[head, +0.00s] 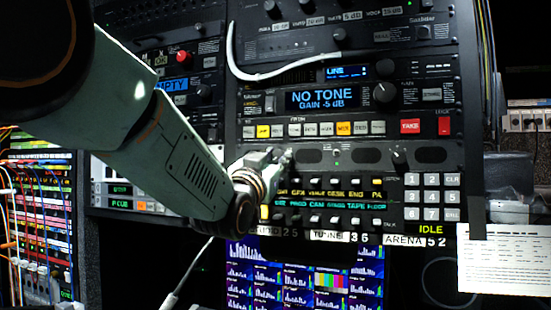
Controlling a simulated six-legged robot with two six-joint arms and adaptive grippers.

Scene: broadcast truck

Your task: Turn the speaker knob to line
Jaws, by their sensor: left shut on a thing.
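My left gripper (284,158) reaches in from the left across the rack. It is shut at the left end of the speaker strip, on what looks like the speaker knob. The fingers cover that knob, so its pointer and markings cannot be read. The strip (352,155) has dark oval speaker grilles and a small green light near its middle. Another dark knob (398,157) stands at the strip's right part, clear of the gripper. My right gripper is not in view.
Above is a panel with a blue display (322,98) reading "NO TONE GAIN -5 dB" and a large knob (384,93). Below are rows of labelled keys (330,205). A keypad (432,196) is at the right. A white cable (250,73) loops over the upper panels.

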